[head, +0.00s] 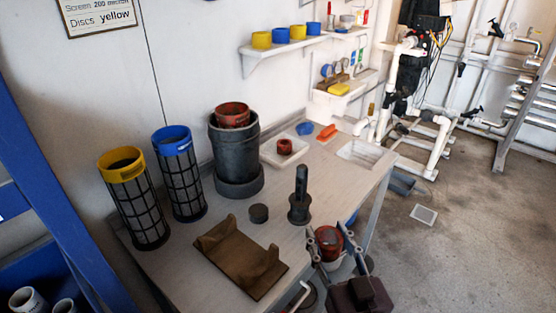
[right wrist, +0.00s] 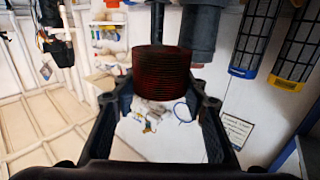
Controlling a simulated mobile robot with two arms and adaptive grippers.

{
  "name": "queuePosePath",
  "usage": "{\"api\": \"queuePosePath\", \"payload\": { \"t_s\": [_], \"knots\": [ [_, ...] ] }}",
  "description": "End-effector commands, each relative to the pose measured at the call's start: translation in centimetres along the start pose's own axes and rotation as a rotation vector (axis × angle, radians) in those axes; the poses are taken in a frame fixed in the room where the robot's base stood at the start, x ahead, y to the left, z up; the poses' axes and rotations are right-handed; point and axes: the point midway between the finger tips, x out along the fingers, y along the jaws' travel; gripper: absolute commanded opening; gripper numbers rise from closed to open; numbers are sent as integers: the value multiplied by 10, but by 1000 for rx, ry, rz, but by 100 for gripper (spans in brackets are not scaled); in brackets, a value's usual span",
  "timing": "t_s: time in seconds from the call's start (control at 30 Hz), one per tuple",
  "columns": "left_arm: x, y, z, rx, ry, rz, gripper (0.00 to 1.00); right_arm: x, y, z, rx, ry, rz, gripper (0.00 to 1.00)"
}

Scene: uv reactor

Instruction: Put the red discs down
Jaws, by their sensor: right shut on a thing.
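A stack of red discs (head: 328,238) is between the fingers of my right gripper (head: 332,254), near the table's front right edge. In the right wrist view the ribbed red stack (right wrist: 161,75) sits between the fingertips of the right gripper (right wrist: 160,102). That gripper is shut on it. Another small red piece (head: 285,146) lies in a white tray on the table. A red ring (head: 232,109) shows at the top of the dark grey cylinder (head: 234,150). I do not see my left gripper.
The grey table (head: 185,243) holds yellow-topped (head: 131,200) and blue-topped (head: 180,178) mesh screens, a brown cradle (head: 240,256), a dark puck (head: 259,213) and a dark handled tool (head: 299,205). A white tray (head: 270,156) and sink (head: 361,153) are toward the back right. White pipes stand beyond.

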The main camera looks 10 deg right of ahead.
Motion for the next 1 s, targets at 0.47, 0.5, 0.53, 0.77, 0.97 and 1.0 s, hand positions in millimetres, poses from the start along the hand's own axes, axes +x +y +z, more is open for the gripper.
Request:
{"api": "queuePosePath", "payload": {
  "t_s": [0.47, 0.5, 0.53, 0.77, 0.97, 1.0],
  "knots": [
    [0, 0, 0, 1, -1, 1, 58, 94, -29, -26, -8, 8, -169, 16],
    [0, 0, 0, 1, -1, 1, 58, 104, -30, -30, -8, 7, -183, 16],
    [0, 0, 0, 1, -1, 1, 58, 111, -30, -33, -8, 8, -193, 16],
    [0, 0, 1, 1, -1, 1, 58, 165, -24, -66, -7, 6, -247, 16],
    [0, 1, 1, 0, -1, 1, 58, 205, -8, -102, -5, 5, -265, 16],
    [0, 1, 1, 0, -1, 1, 58, 210, -4, -109, -4, 4, -266, 16]
  ]
}}
